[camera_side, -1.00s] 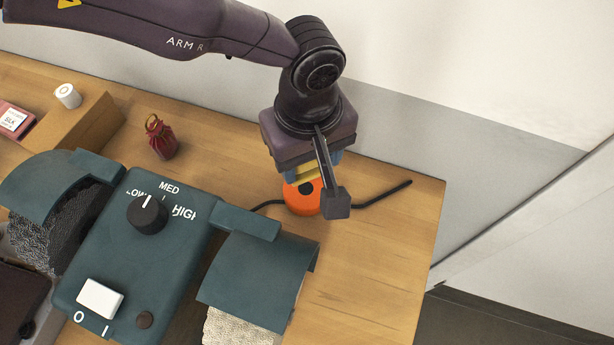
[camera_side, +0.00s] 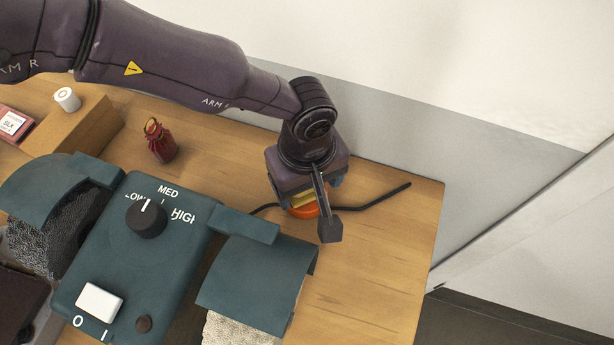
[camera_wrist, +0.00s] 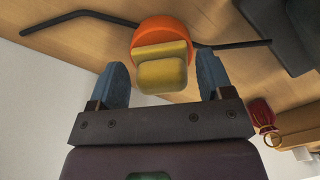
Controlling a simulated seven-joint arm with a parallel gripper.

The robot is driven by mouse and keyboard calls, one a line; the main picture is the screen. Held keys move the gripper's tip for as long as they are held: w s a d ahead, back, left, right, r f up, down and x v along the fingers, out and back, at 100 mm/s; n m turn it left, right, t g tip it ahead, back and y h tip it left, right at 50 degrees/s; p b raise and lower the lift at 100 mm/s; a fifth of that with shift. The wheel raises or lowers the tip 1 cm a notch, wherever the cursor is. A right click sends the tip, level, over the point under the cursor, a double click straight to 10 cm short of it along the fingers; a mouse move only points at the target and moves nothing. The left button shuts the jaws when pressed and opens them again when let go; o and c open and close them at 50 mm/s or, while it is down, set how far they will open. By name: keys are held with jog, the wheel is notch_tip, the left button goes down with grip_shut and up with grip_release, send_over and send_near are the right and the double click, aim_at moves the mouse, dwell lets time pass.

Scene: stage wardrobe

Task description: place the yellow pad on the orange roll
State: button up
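The yellow pad (camera_wrist: 162,75) sits between my fingertips in the wrist view, with a gap on each side. In the side view the pad (camera_side: 302,200) is partly hidden under my gripper. The orange roll (camera_wrist: 165,24) is directly behind the pad in the wrist view; in the side view a rim of the roll (camera_side: 304,212) shows just below the pad. The pad appears to lie on the roll, but the contact is hidden. My gripper (camera_wrist: 163,75), with blue fingertips, is open around the pad; it shows low over the roll in the side view (camera_side: 311,196).
A black cable (camera_side: 370,200) runs on the wooden table beside the roll. A teal machine (camera_side: 150,235) with a dial and flaps stands left and in front. A small red pouch (camera_side: 160,142) stands farther left. The table's right part is clear.

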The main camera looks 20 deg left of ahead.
notch_tip(320, 180, up, 12)
jog(key=shift+r, duration=0.2)
dwell(0.5)
jog(key=a+r+m+t+h, duration=0.1)
jog(key=a+r+m, duration=0.1)
jog(key=a+r, duration=0.8)
jog(key=a+r+m+t, duration=0.1)
jog(key=a+r+m, duration=0.1)
jog(key=a+r, duration=0.8)
jog(key=s+a+f+m+t, duration=0.1)
jog(key=s+a+m, duration=0.1)
jog(key=s+a, duration=0.5)
jog(key=s+a+m+t+y, duration=0.1)
jog(key=s+a+m+t, duration=0.1)
jog(key=s+a, duration=0.5)
jog(key=a+m, duration=0.1)
jog(key=a, duration=0.3)
jog(key=shift+a+f+t, duration=0.3)
jog(key=shift+f, duration=0.1)
